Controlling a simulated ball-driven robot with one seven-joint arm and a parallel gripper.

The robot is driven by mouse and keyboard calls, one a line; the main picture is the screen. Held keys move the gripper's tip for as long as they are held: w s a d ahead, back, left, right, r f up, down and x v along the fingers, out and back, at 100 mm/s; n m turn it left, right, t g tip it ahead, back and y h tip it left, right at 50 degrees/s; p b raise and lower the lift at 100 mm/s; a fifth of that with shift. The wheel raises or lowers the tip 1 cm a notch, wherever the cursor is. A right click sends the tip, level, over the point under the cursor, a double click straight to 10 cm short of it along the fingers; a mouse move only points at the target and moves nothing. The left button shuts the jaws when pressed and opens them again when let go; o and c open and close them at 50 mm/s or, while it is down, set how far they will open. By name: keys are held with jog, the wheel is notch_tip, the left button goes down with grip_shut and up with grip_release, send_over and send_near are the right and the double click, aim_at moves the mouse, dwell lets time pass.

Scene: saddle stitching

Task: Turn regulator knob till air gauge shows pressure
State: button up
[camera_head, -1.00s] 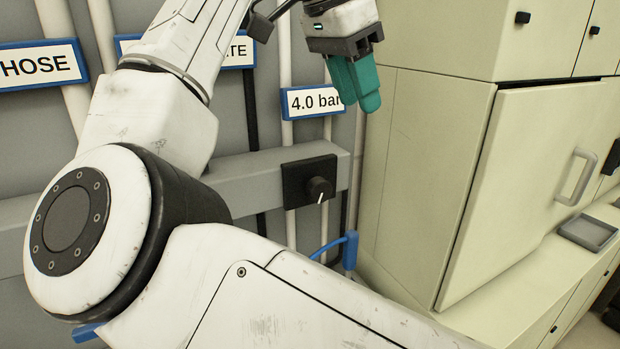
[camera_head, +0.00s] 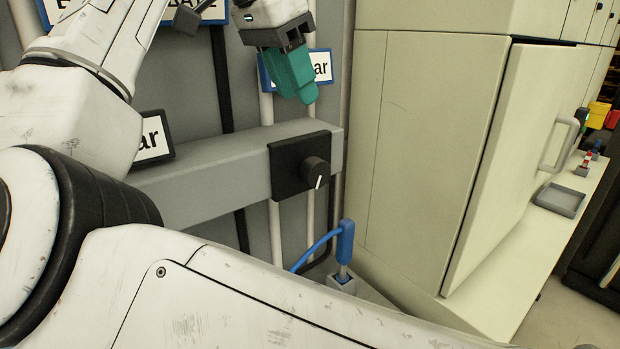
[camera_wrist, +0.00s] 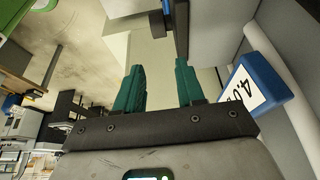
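The black regulator knob (camera_head: 316,172) with a white pointer line sits on a black square plate (camera_head: 285,170) on the grey wall rail. The pointer line points downward in the picture. My gripper (camera_head: 303,92) has teal fingers pointing down, above the knob and apart from it. In the wrist view my gripper (camera_wrist: 160,88) is open and empty, with a clear gap between its fingers. A dark shape that looks like the knob (camera_wrist: 157,23) shows beyond the fingers. A black-framed panel ending in "ar" (camera_head: 153,138) is partly hidden by my arm; I cannot read any pressure.
A blue-framed label (camera_head: 322,66) hangs behind my fingers; it shows close beside the right finger in the wrist view (camera_wrist: 250,90). A blue hose connector (camera_head: 346,240) stands below the knob. A beige cabinet (camera_head: 420,150) with a handle stands at the right.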

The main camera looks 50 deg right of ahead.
aim_at(315, 159)
jog(key=b+x, duration=0.1)
jog(key=x, duration=0.3)
jog(key=b+x, duration=0.1)
jog(key=x, duration=0.4)
jog(key=a+b+x, duration=0.1)
jog(key=x, duration=0.4)
jog(key=shift+w+f, duration=0.15)
jog(key=shift+f, duration=0.05)
jog(key=shift+c, duration=0.3)
jog(key=shift+r, duration=0.1)
jog(key=c, duration=0.6)
